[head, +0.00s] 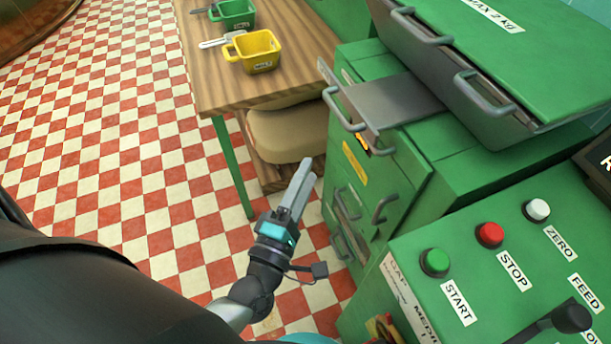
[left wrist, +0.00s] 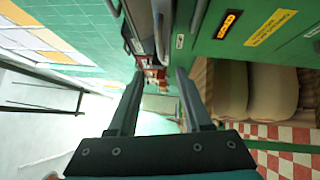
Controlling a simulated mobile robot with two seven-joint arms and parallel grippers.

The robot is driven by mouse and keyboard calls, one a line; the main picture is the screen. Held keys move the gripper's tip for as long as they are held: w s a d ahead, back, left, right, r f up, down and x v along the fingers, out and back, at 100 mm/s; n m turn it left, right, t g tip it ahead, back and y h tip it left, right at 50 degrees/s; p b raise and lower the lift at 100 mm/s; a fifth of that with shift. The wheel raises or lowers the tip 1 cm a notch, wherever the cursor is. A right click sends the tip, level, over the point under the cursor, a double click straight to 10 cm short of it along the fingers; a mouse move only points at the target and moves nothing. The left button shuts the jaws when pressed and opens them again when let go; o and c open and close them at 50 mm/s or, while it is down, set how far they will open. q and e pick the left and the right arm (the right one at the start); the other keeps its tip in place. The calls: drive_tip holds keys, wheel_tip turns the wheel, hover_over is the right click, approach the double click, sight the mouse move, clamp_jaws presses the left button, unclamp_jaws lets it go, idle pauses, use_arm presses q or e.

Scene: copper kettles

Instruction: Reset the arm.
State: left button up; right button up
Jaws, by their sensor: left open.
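My left gripper (head: 302,175) is in the middle of the head view, above the red and white checkered floor. It points up the picture, with the green machine to its right and the wooden table beyond it. In the left wrist view its two fingers (left wrist: 160,74) are spread apart with nothing between them. From the head it is seen nearly edge-on, so the gap hardly shows there. My right gripper is in neither view.
The green drawer cabinet (head: 385,165) with grey handles stands close to the right. A control panel (head: 500,270) has green, red and white buttons. A yellow scoop (head: 254,52) and a green scoop (head: 232,14) rest on the wooden table (head: 215,85). Open floor (head: 120,150) lies left.

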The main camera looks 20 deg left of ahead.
use_arm(q)
drive_tip(key=s+f+m+g+h, duration=0.1)
drive_tip(key=s+f+m+g, duration=0.3)
drive_tip(key=f, duration=0.6)
drive_tip(key=s+f+m+g+h, duration=0.15)
drive_tip(key=f+m, duration=0.35)
drive_tip(key=f, duration=0.5)
drive_tip(key=s+f+m+g, duration=0.3)
drive_tip(key=f+m+g, duration=0.15)
drive_tip(key=f, duration=0.55)
drive_tip(key=s+a+f+m+g+y, duration=0.1)
drive_tip(key=s+f+m+g, duration=0.3)
drive_tip(key=s, duration=0.6)
drive_tip(key=s+a+f+m+g+y, duration=0.1)
drive_tip(key=s+a+f+m+g, duration=0.3)
drive_tip(key=s+f, duration=0.5)
drive_tip(key=shift+s+f+m+g, duration=0.15)
drive_tip(key=shift+s+m+g, duration=0.2)
drive_tip(key=shift+s, duration=0.85)
drive_tip(key=shift+w+d, duration=0.1)
